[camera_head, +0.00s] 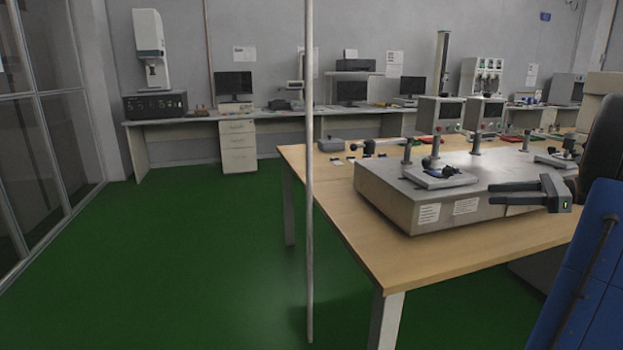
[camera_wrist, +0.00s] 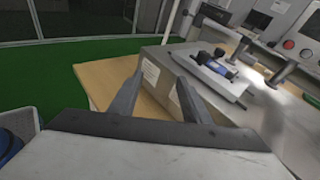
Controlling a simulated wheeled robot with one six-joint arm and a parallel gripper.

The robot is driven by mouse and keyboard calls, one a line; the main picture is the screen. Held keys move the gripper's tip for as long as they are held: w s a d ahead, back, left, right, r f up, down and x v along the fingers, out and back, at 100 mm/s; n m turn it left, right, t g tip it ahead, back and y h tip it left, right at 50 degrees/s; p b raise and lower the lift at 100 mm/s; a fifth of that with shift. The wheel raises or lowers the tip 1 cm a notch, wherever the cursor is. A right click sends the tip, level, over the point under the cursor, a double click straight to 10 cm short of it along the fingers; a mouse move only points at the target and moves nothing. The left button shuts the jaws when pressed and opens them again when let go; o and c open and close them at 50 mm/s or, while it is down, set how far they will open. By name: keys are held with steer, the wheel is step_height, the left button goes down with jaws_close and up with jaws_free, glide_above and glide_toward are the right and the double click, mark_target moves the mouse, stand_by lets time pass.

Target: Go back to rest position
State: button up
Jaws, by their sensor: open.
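My gripper (camera_head: 515,193) is at the right of the head view, in front of the near side of a grey test machine. Its two fingers point left and are apart, with nothing between them. In the wrist view my gripper (camera_wrist: 158,92) also shows two spread, empty fingers, with the table edge and the machine's side beyond them. The test machine (camera_head: 400,205) stands on a wooden table (camera_head: 420,265). A small dark and blue device (camera_head: 445,171) lies on a plate on top of the machine; it also shows in the wrist view (camera_wrist: 216,67).
The green floor (camera_head: 170,260) is clear on the left, beside a glass partition (camera_head: 45,140). A long bench (camera_head: 175,121) with monitors and instruments runs along the back wall.

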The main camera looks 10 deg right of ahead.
steer(key=s+a+f+n+g+h, duration=0.1)
steer(key=s+a+f+n+g, duration=0.15)
steer(key=a, duration=0.65)
steer(key=s+a+f+n+g+h, duration=0.15)
steer(key=a+n, duration=0.25)
steer(key=a, duration=0.5)
steer(key=s+a+f+n+g+h, duration=0.1)
steer(key=a+f+n+g, duration=0.2)
steer(key=a, duration=0.7)
steer(key=s+a+f+n+h, duration=0.4)
steer(key=s+n, duration=0.3)
steer(key=s, duration=0.1)
steer(key=s+a+f+n+t+h, duration=0.1)
steer(key=s+a+f+n+h, duration=0.2)
steer(key=s+n, duration=0.5)
step_height(320, 180, down, 3)
steer(key=shift+s+a+r+t+h, duration=0.2)
steer(key=shift+s+a+t+h, duration=0.15)
steer(key=shift+a, duration=0.35)
steer(key=shift+r+n, duration=0.1)
steer(key=shift+n, duration=0.15)
